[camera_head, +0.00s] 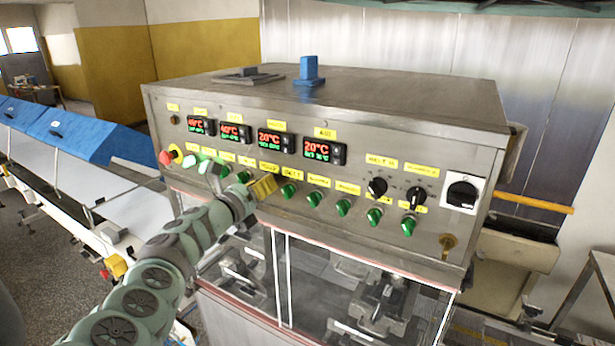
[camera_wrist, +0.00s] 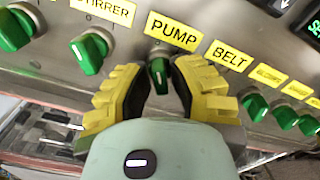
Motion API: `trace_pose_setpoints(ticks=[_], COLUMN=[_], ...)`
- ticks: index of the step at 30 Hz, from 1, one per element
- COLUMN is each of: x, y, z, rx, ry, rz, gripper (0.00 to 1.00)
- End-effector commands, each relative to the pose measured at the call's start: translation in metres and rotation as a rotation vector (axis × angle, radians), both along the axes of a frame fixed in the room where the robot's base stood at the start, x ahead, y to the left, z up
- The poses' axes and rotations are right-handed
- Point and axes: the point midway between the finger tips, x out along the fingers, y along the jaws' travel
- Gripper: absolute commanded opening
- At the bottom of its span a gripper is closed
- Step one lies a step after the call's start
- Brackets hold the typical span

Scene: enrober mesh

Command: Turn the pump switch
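The pump switch (camera_wrist: 160,74) is a green knob under the yellow PUMP label (camera_wrist: 173,33) in the wrist view. Its handle points roughly up and down in that view. My gripper (camera_wrist: 161,68) is open around it, with one yellow, black-padded finger on each side of the knob. I cannot tell whether the pads touch it. In the head view my gripper (camera_head: 263,186) is at the panel, just below the PUMP label (camera_head: 269,167), and hides the pump switch.
The stirrer knob (camera_wrist: 90,52) and the belt knob (camera_wrist: 255,106) flank it closely. The steel control panel (camera_head: 330,185) also carries several displays, black knobs, and a red emergency button (camera_head: 166,158). Clear-windowed machinery (camera_head: 345,290) lies below; a conveyor with blue covers (camera_head: 75,130) stands left.

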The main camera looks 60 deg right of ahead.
Motion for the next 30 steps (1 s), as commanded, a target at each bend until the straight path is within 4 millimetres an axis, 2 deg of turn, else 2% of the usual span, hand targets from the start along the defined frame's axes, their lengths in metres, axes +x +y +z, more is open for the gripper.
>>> trace_pose_setpoints(ticks=[1, 6, 17, 30], x=[-0.001, 0.0, 0.0, -0.002], y=[0.0, 0.0, -0.001, -0.002], z=[0.0, 0.001, 0.004, 0.034], rx=[-0.001, -0.002, -0.006, -0.004], ry=[0.0, -0.001, -0.002, -0.005], rz=[-0.001, -0.001, -0.001, -0.005], gripper=[0.25, 0.41, 0.41, 0.41])
